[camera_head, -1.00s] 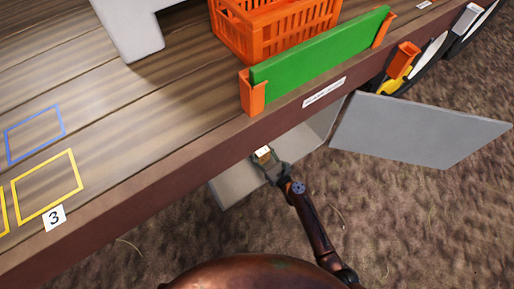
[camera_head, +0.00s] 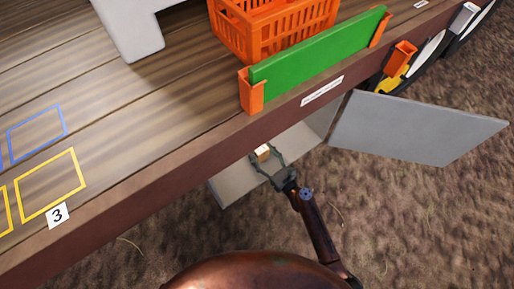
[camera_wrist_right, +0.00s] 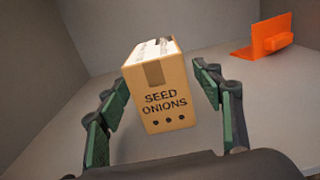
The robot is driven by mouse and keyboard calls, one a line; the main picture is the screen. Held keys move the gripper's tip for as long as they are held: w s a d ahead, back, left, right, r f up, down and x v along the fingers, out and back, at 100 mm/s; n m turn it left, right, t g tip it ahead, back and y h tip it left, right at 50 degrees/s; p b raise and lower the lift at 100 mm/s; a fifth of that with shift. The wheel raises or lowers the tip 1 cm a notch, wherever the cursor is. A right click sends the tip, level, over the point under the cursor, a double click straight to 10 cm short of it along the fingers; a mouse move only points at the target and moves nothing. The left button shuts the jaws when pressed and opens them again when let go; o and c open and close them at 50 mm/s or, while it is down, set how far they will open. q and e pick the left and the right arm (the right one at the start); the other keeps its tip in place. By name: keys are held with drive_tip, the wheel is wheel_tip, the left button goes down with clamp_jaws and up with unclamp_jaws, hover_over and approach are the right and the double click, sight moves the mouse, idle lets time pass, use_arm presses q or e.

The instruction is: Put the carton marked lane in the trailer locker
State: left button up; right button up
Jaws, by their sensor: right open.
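A small tan carton (camera_head: 262,151) stands upright inside the grey locker (camera_head: 233,184) under the deck. In the right wrist view the carton (camera_wrist_right: 163,98) reads "SEED ONIONS" on the near face, with dots below. Its top has a white label too oblique to read, so I cannot tell if it says lane. My right gripper (camera_head: 269,160) is open, its fingers on either side of the carton with visible gaps. The locker door (camera_head: 418,130) stands open to the right. My left gripper is not in view.
An orange bracket-like piece (camera_wrist_right: 268,38) sits deeper on the locker floor, at right in the wrist view. Above, the deck edge (camera_head: 150,190) overhangs the locker. An orange crate (camera_head: 275,35) and green board (camera_head: 320,48) stand on the deck.

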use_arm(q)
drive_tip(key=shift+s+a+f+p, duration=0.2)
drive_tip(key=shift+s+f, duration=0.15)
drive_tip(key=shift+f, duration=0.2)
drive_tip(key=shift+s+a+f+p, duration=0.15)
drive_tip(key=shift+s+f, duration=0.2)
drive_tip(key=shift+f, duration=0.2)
use_arm(e)
drive_tip(key=v, duration=0.8)
